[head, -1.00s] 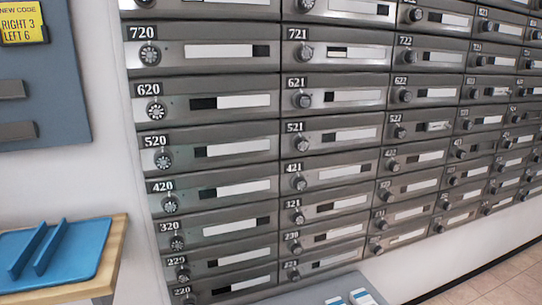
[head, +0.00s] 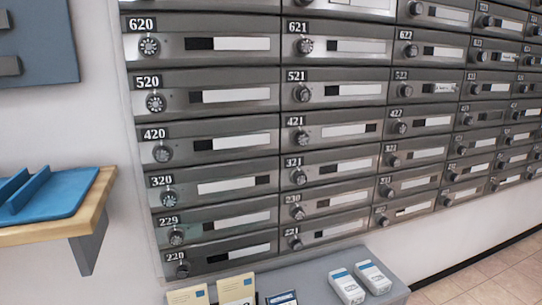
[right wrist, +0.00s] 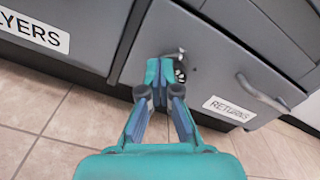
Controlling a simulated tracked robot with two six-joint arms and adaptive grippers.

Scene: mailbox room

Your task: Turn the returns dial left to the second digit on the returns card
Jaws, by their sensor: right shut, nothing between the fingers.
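In the right wrist view, the grey returns drawer (right wrist: 215,75) carries a white label reading RETURNS (right wrist: 230,109). Its dark dial (right wrist: 180,68) with pale marks sits on the drawer's left part, partly hidden behind my right gripper. My right gripper (right wrist: 160,72) is shut and empty, its teal fingertips right in front of and beside the dial. I cannot tell whether they touch it, and the dial's digit setting is not readable. No code card shows in the current frames. My left gripper is not in view.
A curved grey handle (right wrist: 262,93) stands out on the drawer's right. A neighbouring front has a label ending in "LYERS" (right wrist: 36,31). The head view shows rows of numbered mailboxes, a blue tray (head: 62,190) on a wooden shelf, and a grey counter (head: 312,272) with cards and boxes.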

